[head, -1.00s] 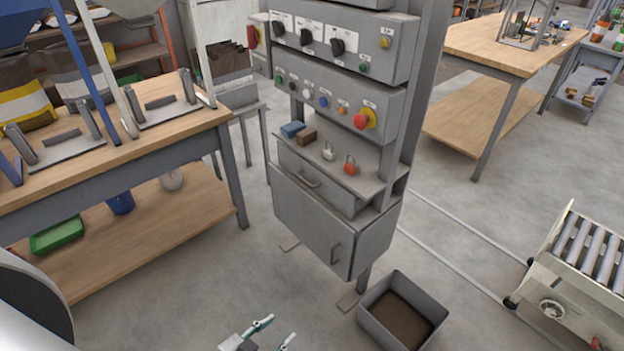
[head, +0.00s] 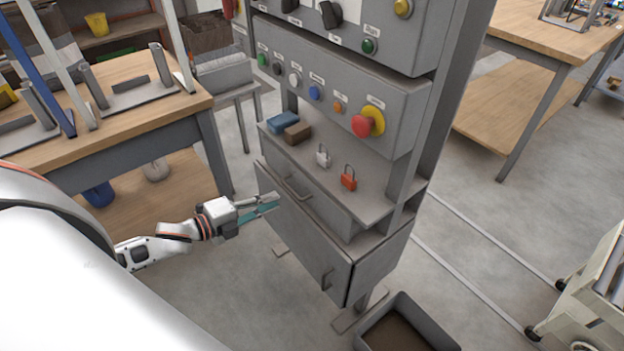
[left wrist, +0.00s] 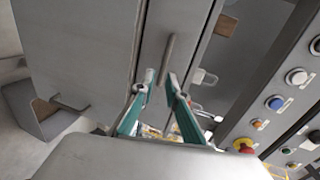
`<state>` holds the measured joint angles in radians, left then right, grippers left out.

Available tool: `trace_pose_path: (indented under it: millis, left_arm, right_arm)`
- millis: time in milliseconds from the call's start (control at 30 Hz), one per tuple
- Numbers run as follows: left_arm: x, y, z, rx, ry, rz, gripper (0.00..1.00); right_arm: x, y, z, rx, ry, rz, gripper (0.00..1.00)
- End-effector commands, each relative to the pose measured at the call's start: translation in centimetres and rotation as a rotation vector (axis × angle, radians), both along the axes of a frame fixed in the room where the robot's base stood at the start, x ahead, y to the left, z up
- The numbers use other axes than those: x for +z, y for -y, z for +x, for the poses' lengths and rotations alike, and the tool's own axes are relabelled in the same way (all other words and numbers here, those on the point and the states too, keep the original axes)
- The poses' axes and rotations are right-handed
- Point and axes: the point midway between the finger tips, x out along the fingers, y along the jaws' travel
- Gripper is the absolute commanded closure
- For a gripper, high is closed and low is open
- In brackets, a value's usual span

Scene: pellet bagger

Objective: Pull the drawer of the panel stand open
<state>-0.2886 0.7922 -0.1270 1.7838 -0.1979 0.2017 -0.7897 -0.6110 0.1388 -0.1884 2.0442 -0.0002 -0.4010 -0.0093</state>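The panel stand (head: 395,105) is a grey cabinet with switches and buttons. Its drawer (head: 330,215) is a grey front under the small shelf and looks shut. My right gripper is not in view.
Two padlocks, a white one (head: 323,157) and a red one (head: 348,179), and two blocks lie on the shelf (head: 365,210). A lower door (head: 310,255) has its own handle. A grey bin (head: 435,335) stands in front. A workbench (head: 150,115) is at left.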

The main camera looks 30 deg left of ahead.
Motion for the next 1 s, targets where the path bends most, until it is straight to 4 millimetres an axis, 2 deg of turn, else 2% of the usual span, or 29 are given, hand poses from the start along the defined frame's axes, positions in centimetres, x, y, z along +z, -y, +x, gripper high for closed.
trace_pose_path:
  millis: [133, 333, 700, 1000]
  left_arm:
    - [0.2, -0.2, 0.7, -0.016, 0.018, 0.030, 0.86]
    - [-0.2, 0.6, 2.6, -0.015, 0.018, 0.029, 0.86]
    - [-1.2, 2.3, 6.5, -0.015, 0.016, 0.026, 0.86]
    - [-1.4, 2.6, 7.4, -0.014, 0.016, 0.027, 0.86]
  right_arm:
    - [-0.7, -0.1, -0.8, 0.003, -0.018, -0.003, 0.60]
    - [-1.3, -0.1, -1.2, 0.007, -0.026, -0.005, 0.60]
    - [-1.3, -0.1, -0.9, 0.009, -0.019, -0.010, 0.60]
    - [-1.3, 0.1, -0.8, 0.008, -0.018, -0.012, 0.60]
